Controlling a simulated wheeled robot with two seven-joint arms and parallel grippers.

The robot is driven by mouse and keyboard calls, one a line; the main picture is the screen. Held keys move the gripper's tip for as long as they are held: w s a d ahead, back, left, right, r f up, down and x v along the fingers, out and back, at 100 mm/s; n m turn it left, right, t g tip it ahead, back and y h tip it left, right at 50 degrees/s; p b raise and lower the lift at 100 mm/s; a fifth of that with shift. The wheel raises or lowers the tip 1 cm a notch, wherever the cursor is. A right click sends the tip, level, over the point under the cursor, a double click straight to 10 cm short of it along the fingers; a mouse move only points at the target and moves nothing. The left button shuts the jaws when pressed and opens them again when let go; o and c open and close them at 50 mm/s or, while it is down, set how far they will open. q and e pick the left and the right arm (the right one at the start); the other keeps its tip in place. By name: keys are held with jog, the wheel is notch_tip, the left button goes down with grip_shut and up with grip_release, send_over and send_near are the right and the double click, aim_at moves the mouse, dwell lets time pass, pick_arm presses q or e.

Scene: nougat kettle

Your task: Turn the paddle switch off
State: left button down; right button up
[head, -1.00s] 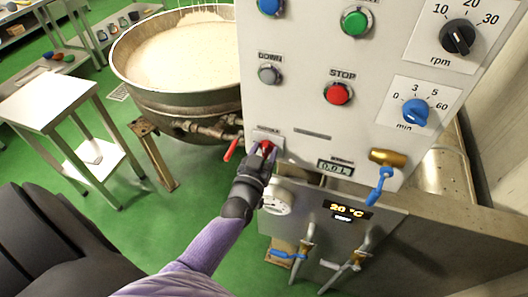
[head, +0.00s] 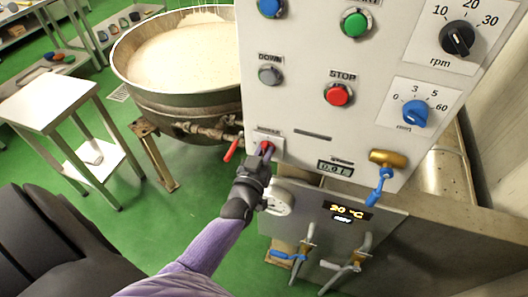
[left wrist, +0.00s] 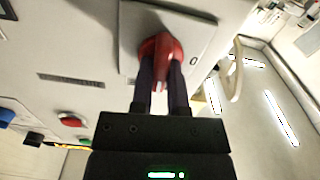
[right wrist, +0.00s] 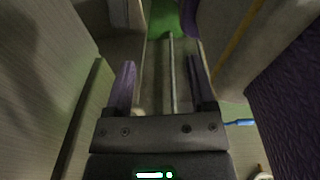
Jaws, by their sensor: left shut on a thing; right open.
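The red paddle switch (head: 266,146) sits on a small white plate at the lower left of the white control panel. In the left wrist view the red switch (left wrist: 162,48) shows close up, with a "0" mark beside it on the plate. My left gripper (head: 263,154) is shut on the switch, one dark finger on each side of its handle; its fingers (left wrist: 161,78) also show in the left wrist view. My right gripper (right wrist: 162,72) is open with nothing between its fingers, and shows only in the right wrist view.
The control panel (head: 310,115) carries several buttons and dials, with a red STOP button (head: 338,94) above right. A red-handled valve (head: 232,148) is close on the left. The kettle (head: 180,60) stands behind. Blue-handled valves are below and right.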

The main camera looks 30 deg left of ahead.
pick_arm(q)
jog(key=n, duration=0.4)
jog(key=shift+a, duration=0.1)
jog(key=n, duration=0.4)
jog(key=shift+f, duration=0.15)
jog(key=shift+s+a+f+n+b, duration=0.1)
jog(key=shift+n+b, duration=0.45)
jog(key=shift+n, duration=1.55)
jog(key=shift+f+n+b, duration=0.1)
jog(key=shift+n+b, duration=0.45)
jog(key=shift+n, duration=1.55)
jog(key=c, duration=0.6)
grip_release()
jog(key=v, duration=1)
